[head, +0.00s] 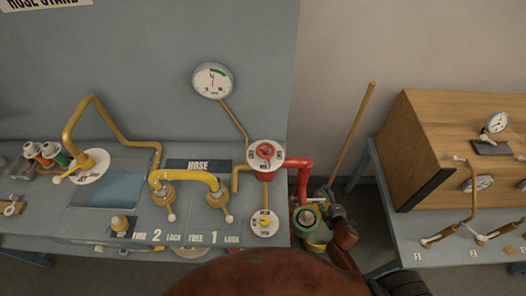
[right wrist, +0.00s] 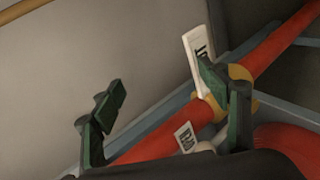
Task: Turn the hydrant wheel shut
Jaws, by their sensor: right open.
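A red wheel (head: 264,151) sits on a round white dial plate at the top of the red pipe (head: 303,165), near the right end of the grey bench. I take it as the hydrant wheel. My right gripper (head: 322,212) is low, beyond the bench's right edge, below and right of the wheel and apart from it. The wheel cannot be made out there. My left gripper is not in view.
A gauge (head: 212,80) stands above the wheel, and a smaller white dial (head: 264,223) below it. Yellow hose pipe (head: 185,177) with levers is to the left. A wooden stick (head: 353,135) leans in the gap before the wooden box (head: 450,150) on the right table.

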